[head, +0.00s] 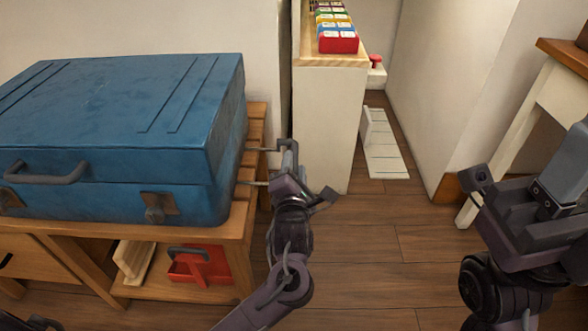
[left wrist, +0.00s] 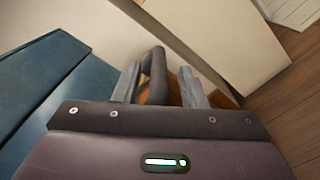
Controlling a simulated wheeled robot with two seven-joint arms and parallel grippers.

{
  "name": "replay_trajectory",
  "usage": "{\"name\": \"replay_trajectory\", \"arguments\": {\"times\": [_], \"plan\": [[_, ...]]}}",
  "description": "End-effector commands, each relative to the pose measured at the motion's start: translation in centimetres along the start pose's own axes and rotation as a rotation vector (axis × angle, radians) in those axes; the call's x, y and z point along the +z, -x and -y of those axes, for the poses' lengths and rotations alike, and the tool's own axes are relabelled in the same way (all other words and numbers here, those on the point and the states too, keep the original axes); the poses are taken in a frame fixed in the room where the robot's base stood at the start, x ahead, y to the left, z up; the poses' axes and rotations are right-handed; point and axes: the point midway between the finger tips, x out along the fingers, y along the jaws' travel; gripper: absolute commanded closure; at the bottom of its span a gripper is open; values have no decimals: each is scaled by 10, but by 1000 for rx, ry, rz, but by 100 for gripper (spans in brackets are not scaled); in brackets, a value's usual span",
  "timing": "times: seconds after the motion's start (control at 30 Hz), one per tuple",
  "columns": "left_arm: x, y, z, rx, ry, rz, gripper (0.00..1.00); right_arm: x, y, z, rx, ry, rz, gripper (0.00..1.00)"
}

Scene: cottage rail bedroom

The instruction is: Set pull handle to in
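The blue suitcase (head: 110,110) lies flat on a wooden bench. Its pull handle (head: 289,152) sticks out from the right end on two thin rods, with a clear gap between the grip and the case. My left gripper (head: 293,174) is at the handle grip. In the left wrist view, the dark pull handle (left wrist: 154,72) stands between the two grey fingers of the left gripper (left wrist: 160,88). The fingers are apart, with a gap visible on the handle's right side.
The slatted wooden bench (head: 238,222) holds a red caddy (head: 203,267) on its lower shelf. A white cabinet (head: 325,130) with colourful boxes (head: 338,38) stands just beyond my left gripper. A white table (head: 545,95) is at the right. The wooden floor (head: 380,250) between is clear.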

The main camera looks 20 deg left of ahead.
Motion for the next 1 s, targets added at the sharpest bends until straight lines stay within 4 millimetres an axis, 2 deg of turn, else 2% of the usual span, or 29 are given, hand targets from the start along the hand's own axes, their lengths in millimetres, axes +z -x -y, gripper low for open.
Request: {"name": "replay_trajectory", "arguments": {"times": [0.3,0.6,0.83,1.0], "plan": [[0,-4,0,-1,0,-1,62,0,-1,0,-2,0,-3,64],[-1,-4,1,-3,-1,-2,100,0,-1,0,-1,0,-3,64],[-5,-4,1,-7,-2,-5,100,0,-1,0,-2,0,-3,64],[-30,-3,-12,-9,-3,-11,100,0,-1,0,-1,-1,-2,64]]}}
